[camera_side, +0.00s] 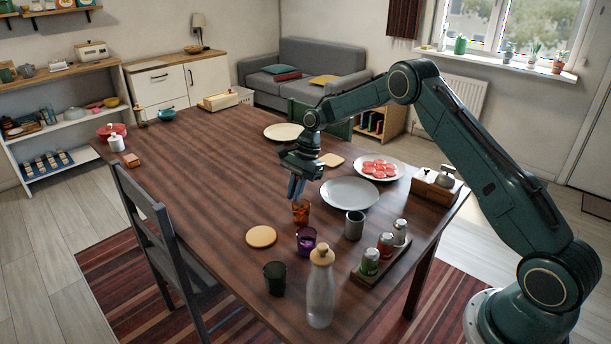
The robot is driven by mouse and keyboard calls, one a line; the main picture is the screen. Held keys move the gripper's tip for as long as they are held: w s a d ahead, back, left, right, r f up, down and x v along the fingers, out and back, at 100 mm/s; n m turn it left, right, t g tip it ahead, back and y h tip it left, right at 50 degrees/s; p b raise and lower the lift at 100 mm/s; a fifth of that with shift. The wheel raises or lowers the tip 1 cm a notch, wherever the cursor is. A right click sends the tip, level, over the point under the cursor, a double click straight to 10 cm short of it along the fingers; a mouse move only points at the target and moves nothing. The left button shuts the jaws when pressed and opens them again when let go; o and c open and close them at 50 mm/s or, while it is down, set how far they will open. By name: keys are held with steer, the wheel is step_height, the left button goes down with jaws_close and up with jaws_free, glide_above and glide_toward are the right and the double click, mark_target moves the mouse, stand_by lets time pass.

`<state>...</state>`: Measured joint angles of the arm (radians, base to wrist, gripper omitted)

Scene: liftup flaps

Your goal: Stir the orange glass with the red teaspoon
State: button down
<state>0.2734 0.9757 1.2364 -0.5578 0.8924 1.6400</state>
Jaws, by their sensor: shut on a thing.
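The orange glass (301,213) stands upright on the dark wooden table, left of the grey plate. My gripper (296,198) points down directly over this glass, with its blue fingertips at about the rim. The fingers are close together and shut on a thin thing, which I take to be the red teaspoon. The spoon itself cannot be made out; the fingers and the glass hide it. Whether the fingertips touch the glass cannot be told.
Near the glass are a purple glass (306,241), a grey cup (354,225), a dark green glass (275,278), a round wooden coaster (261,236) and a grey plate (350,192). A tall bottle (321,290) and a jar tray (368,277) stand in front.

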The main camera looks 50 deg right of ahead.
steer(key=shift+w+d+f, duration=0.15)
steer(key=shift+d+f, duration=0.05)
steer(key=shift+f, duration=1)
steer(key=shift+w+d+f, duration=0.1)
steer(key=shift+d+f, duration=0.1)
steer(key=shift+f, duration=0.95)
steer(key=shift+w+a, duration=0.1)
steer(key=shift+w, duration=0.1)
